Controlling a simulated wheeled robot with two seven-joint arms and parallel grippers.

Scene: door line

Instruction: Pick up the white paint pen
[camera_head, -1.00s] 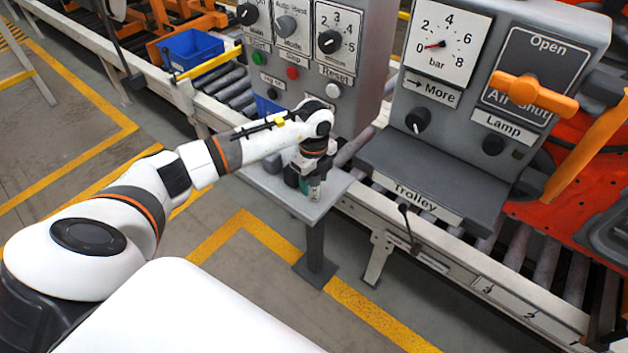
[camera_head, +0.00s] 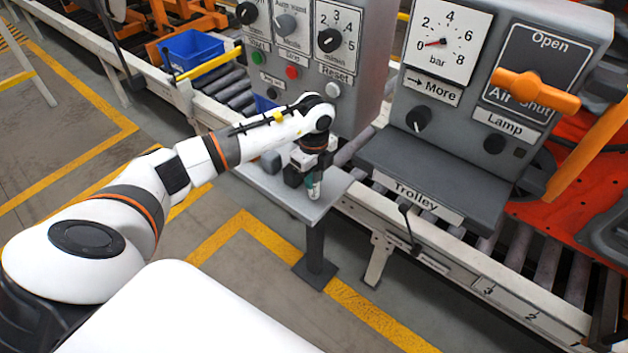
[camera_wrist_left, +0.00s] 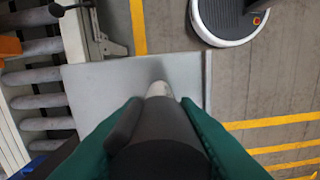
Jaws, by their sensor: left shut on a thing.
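My left gripper (camera_head: 313,180) hangs over the small grey stand table (camera_head: 290,198), pointing down. In the left wrist view, its green fingers (camera_wrist_left: 160,135) are closed around the paint pen (camera_wrist_left: 158,128). The pen shows there as a dark grey, round body with a pale tip at its far end. In the head view, only a small pale end of it (camera_head: 315,192) shows below the fingers. I cannot tell whether that end touches the table top. My right gripper is in neither view.
A grey block (camera_head: 270,162) stands on the table by the arm. Behind is a control panel (camera_head: 345,60) with knobs and buttons. To the right is the trolley console (camera_head: 425,170) with a gauge and an orange handle (camera_head: 533,93). The floor in front is clear.

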